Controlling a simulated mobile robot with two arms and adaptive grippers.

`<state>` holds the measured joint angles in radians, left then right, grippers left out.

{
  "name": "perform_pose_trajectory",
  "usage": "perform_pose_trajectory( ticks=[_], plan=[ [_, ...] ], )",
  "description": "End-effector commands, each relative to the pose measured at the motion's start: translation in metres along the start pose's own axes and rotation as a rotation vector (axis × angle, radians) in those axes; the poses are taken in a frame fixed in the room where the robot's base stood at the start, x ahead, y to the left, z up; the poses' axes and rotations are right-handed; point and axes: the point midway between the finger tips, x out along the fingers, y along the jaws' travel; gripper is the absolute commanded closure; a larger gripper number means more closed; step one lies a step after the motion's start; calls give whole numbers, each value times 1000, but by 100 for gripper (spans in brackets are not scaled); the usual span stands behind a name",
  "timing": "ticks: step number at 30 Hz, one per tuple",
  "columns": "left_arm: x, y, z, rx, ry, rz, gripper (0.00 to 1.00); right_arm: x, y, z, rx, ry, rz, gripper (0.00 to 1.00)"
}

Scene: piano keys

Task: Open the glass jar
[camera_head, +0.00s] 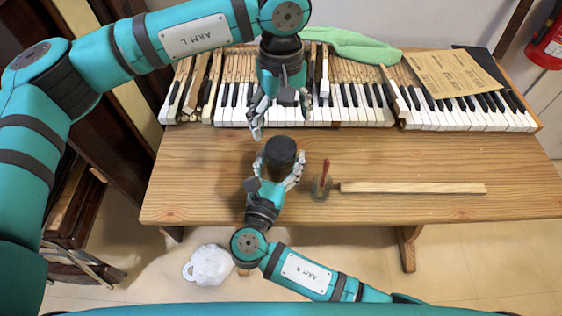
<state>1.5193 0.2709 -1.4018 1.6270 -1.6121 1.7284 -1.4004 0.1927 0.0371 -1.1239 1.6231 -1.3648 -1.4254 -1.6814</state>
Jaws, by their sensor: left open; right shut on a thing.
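The glass jar shows from above as a round dark lid (281,150) on the wooden table in front of the piano keys. Its glass body is mostly hidden under the lid and between my fingers. My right gripper (279,165) is shut around the jar from the front side, one finger on each side. My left gripper (279,108) is open, pointing down over the front of the keys, beyond the jar and apart from it. The lid appears to sit on the jar.
Piano keys (350,105) lie along the back of the table (420,160), with brown paper (455,73) and a green cloth (350,45) behind. A white mug-like object (208,265) is on the floor.

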Motion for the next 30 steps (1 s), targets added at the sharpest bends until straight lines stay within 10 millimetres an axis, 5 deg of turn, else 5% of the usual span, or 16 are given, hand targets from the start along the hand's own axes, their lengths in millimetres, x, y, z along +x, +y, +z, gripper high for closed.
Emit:
perform_pose_trajectory(
  ticks=[9, 14, 24, 30],
  plan=[
    [0, 0, 0, 12, 0, 0, 17, 0, 0, 0, 0, 0, 0, 100],
    [0, 0, 0, 166, 0, 0, 17, 0, 0, 0, 0, 0, 0, 100],
    [0, 0, 0, 858, 0, 1, 17, 0, 0, 0, 0, 1, 0, 100],
    [0, 0, 0, 1114, 0, 0, 17, 0, 0, 0, 0, 1, 0, 100]
  ],
)
